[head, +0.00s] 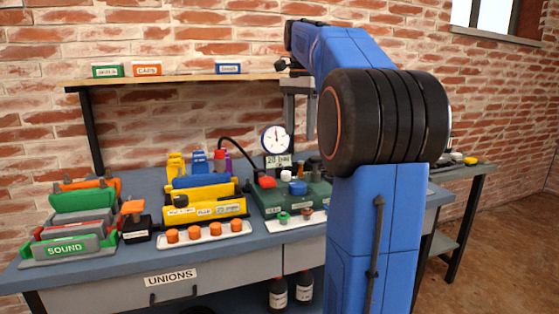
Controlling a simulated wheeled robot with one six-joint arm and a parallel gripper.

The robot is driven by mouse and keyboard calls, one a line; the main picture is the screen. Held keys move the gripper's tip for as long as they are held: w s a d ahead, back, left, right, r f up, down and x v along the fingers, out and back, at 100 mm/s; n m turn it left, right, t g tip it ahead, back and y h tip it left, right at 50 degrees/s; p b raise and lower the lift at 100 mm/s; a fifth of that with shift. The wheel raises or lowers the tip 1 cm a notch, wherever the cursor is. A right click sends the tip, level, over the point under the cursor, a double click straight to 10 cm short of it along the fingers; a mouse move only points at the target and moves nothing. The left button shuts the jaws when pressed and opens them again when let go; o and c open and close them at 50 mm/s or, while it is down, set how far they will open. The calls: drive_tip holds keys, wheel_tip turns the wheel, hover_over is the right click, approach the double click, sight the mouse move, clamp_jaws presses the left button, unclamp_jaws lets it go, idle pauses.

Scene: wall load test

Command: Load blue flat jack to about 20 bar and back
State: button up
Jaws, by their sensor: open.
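A blue piece (200,181) lies behind yellow labelled blocks (207,209) on the bench; I cannot tell for sure that it is the blue flat jack. Yellow, blue and purple fittings stand behind it. A black hose (240,149) arches from a red fitting (219,156) there towards a green pump unit (273,201). A round white gauge (276,139) stands above the unit, its needle pointing about up, with a "20 bar" tag (278,162) below. My gripper (300,118) hangs below my blue arm behind the unit, open and apparently empty; my arm partly hides it.
A white tray with orange caps (204,236) lies at the bench front. Green, grey and orange blocks, one marked "SOUND" (66,249), stand at left. A shelf (180,79) with labelled boxes crosses the brick wall. My arm hides the bench's right part.

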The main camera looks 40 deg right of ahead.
drive_tip(key=shift+r, duration=0.1)
approach(298, 184)
wheel_tip(298, 184, down, 8)
drive_tip(key=shift+f, duration=0.2)
idle(0.8)
drive_tip(key=c, duration=1.1)
